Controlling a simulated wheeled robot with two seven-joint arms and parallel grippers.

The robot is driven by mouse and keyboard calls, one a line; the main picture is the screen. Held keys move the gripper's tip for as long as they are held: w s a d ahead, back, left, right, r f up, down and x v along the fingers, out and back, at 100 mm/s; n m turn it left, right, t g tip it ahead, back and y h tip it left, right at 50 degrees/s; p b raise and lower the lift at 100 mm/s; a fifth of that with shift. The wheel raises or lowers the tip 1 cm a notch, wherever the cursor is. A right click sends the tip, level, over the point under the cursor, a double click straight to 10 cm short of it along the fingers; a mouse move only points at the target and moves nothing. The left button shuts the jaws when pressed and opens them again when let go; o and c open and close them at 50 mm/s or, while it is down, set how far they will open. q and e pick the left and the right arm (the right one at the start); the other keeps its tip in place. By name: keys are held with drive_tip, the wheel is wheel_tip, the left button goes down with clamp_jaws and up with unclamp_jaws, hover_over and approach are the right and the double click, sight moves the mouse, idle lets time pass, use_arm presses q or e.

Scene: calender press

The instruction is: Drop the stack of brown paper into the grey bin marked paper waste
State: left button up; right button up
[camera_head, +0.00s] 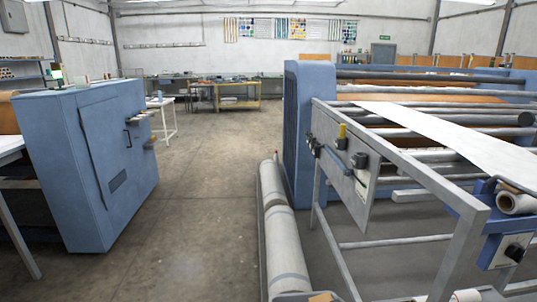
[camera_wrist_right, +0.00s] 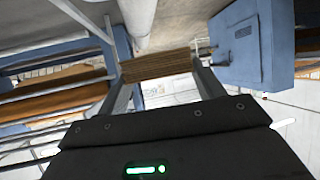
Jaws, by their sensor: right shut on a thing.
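The stack of brown paper (camera_wrist_right: 160,64) is in the right wrist view, seen edge-on with its layers showing. My right gripper (camera_wrist_right: 158,72) is shut on it, one finger at each end of the stack. The stack is held in the air, with floor and machines behind it. The right gripper cannot be made out in the head view. My left gripper is in neither view. No grey bin marked paper waste shows in either view.
A blue cabinet (camera_head: 108,155) stands at left. The blue calender machine (camera_head: 305,130) with its metal frame and white web (camera_head: 435,128) fills the right. A long wrapped roll (camera_head: 284,235) lies beside it. The concrete floor (camera_head: 205,190) between is clear. Work tables (camera_head: 235,92) stand at the back.

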use_arm(q)
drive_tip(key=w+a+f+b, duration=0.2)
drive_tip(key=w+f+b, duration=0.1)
drive_tip(key=b, duration=0.3)
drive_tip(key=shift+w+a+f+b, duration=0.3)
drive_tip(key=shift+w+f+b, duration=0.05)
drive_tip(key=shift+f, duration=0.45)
use_arm(e)
wheel_tip(320, 180, down, 9)
drive_tip(key=shift+s+a+f, duration=0.2)
drive_tip(key=shift+s+a, duration=0.1)
drive_tip(key=shift+s, duration=0.1)
drive_tip(key=o, duration=1)
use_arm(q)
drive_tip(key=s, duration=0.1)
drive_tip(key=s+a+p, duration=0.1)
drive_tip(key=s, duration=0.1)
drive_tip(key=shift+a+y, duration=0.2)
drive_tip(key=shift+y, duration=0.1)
use_arm(e)
drive_tip(key=v, duration=1.1)
drive_tip(key=shift+d, duration=0.15)
